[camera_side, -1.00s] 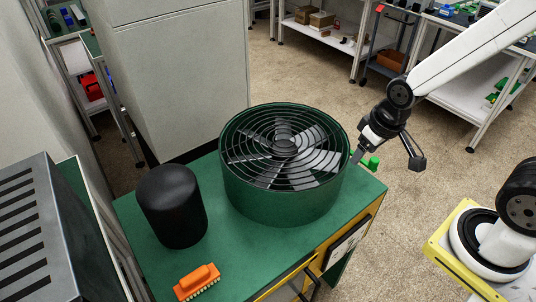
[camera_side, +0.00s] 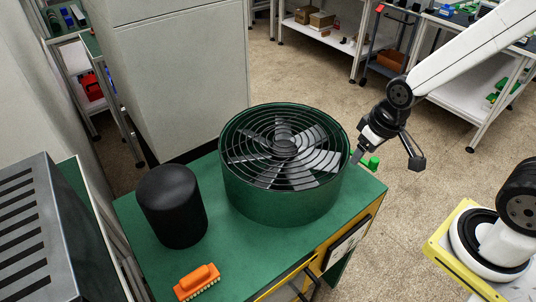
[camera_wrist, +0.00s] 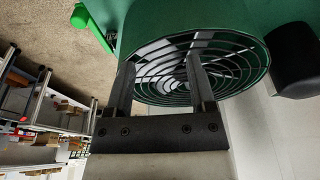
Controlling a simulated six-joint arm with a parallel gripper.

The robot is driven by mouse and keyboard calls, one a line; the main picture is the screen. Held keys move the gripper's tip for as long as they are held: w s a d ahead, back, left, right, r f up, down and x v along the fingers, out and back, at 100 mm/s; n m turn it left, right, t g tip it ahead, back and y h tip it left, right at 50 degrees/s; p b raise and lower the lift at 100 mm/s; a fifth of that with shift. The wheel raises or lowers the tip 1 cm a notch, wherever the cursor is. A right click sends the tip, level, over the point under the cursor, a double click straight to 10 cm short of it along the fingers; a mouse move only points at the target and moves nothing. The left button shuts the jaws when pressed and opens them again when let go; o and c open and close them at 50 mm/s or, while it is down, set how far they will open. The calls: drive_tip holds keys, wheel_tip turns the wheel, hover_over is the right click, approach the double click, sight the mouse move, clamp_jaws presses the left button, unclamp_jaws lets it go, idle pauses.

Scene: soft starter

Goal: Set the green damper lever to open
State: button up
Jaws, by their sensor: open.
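The green damper lever (camera_side: 372,163) shows as a small bright green piece at the right side of the fan housing, partly hidden in the side view. In the wrist view the lever (camera_wrist: 97,28) is a green bar with a round knob at its upper left end, beside the dark green housing (camera_wrist: 190,18). The round fan unit (camera_side: 285,200) has a dark wire grille on top. My gripper (camera_side: 388,160) is open beside the housing's right side, close to the lever. In the wrist view the gripper (camera_wrist: 160,62) has its fingers apart, with the lever outside them at upper left.
A black cylinder (camera_side: 172,207) and an orange brush (camera_side: 197,283) are on the green bench top (camera_side: 235,258), left of and in front of the fan. A grey cabinet (camera_side: 185,80) stands behind. Open floor lies to the right of the bench.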

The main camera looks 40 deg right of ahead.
drive_tip(key=m+g, duration=0.3)
drive_tip(key=m, duration=0.2)
hover_over(375, 159)
wheel_tip(375, 159, down, 8)
drive_tip(key=shift+w+r, duration=0.1)
drive_tip(key=shift+r, duration=0.15)
drive_tip(key=shift+f, duration=0.1)
drive_tip(key=shift+f, duration=3.8)
clamp_jaws()
